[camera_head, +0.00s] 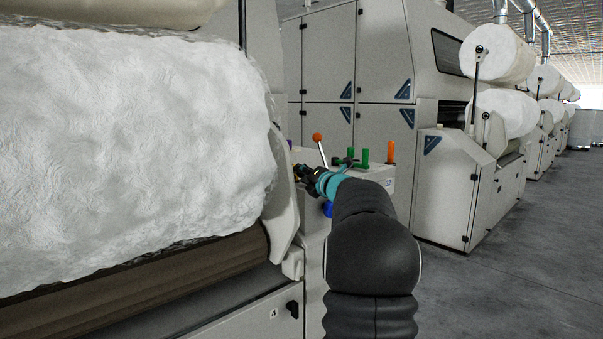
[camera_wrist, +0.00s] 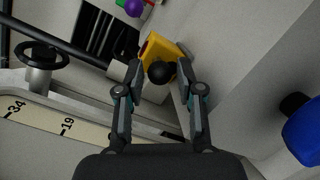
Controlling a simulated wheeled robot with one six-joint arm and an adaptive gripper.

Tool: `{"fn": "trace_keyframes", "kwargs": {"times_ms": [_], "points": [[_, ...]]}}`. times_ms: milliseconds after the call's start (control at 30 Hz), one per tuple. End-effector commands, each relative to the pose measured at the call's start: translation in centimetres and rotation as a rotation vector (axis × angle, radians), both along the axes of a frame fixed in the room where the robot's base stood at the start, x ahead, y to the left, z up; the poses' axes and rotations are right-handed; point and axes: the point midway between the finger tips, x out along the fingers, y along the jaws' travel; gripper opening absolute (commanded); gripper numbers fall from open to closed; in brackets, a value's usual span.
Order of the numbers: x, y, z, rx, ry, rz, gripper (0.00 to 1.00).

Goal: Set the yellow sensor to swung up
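The yellow sensor (camera_wrist: 157,47) is a small block with a black ball knob (camera_wrist: 161,72) on its near side, in the upper middle of the wrist view. It appears tilted in this rolled view, and I cannot tell its swing position. My gripper (camera_wrist: 160,76) is open, with one finger on each side of the black knob. Gaps show between the knob and both fingers, and I cannot tell the depth between them. In the head view my gripper (camera_head: 302,172) is small, beside the big white roll's right end. I cannot make out the sensor there.
A large white fibre roll (camera_head: 130,150) fills the left. An orange-knobbed lever (camera_head: 318,138) and green posts (camera_head: 364,157) stand near my arm. The wrist view shows a black handwheel (camera_wrist: 40,54), a number scale (camera_wrist: 45,121) and a blue knob (camera_wrist: 303,133). The right aisle floor (camera_head: 530,240) is clear.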

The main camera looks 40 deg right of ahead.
Motion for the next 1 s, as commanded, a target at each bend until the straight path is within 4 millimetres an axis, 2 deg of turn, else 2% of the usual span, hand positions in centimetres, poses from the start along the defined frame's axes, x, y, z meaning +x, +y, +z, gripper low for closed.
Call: {"fn": "trace_keyframes", "kwargs": {"times_ms": [200, 467, 500, 633, 1000], "points": [[1.5, -0.2, 0.0, 0.001, 0.001, -0.001, 0.37], [1.6, -0.2, 0.0, 0.001, 0.000, -0.001, 0.37], [1.6, -0.2, 0.0, 0.001, 0.000, -0.001, 0.34], [1.5, -0.2, 0.0, 0.001, 0.000, -0.001, 0.02], [1.5, -0.4, 0.3, 0.037, 0.003, -0.001, 0.00]]}}
